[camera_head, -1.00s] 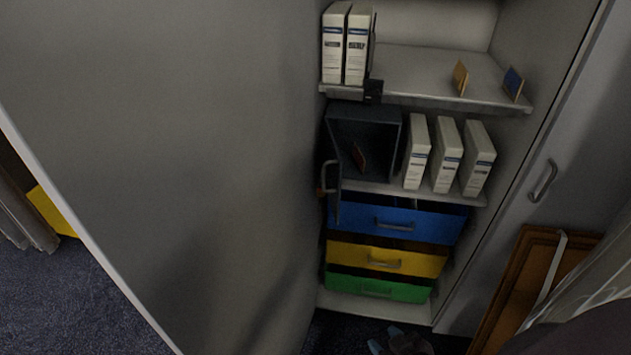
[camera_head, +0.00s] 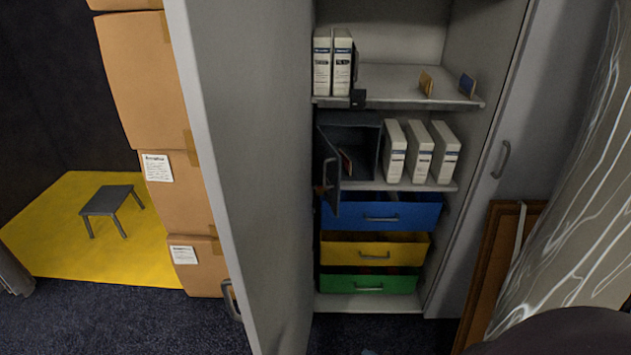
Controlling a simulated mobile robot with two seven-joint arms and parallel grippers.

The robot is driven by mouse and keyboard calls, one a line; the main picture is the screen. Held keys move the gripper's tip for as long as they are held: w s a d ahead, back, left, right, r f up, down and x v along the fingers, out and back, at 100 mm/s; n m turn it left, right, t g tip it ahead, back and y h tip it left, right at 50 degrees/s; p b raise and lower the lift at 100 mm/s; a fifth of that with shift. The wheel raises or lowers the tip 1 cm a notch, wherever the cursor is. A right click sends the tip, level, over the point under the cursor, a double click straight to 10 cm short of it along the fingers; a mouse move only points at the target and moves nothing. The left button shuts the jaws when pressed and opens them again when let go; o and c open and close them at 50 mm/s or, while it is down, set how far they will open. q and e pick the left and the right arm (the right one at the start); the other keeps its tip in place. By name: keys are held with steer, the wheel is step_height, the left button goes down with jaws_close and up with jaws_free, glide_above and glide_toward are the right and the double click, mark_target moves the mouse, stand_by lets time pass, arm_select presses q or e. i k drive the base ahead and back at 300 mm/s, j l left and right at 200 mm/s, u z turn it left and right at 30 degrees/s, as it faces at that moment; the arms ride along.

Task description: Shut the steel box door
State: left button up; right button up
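A dark grey steel box (camera_head: 373,133) stands on the middle shelf of an open cabinet. Its door (camera_head: 331,195) is hinged on the left and stands open, sticking out toward me past the shelf edge. A handle (camera_head: 324,174) shows on the door. A small reddish-brown item (camera_head: 346,162) is inside the box, partly behind the door. Neither of my grippers can be made out in the view.
The large grey cabinet door (camera_head: 250,150) stands open just left of the box. White binders (camera_head: 419,152) stand right of it, above blue, yellow and green drawers (camera_head: 380,217). Stacked cardboard boxes (camera_head: 150,85) are at left. A wooden frame (camera_head: 490,270) leans at right.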

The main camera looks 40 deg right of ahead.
mark_target(321, 172)
steer(key=j+z, duration=0.2)
steer(key=z, duration=0.2)
steer(key=k+j+z, duration=0.15)
steer(key=z, duration=0.7)
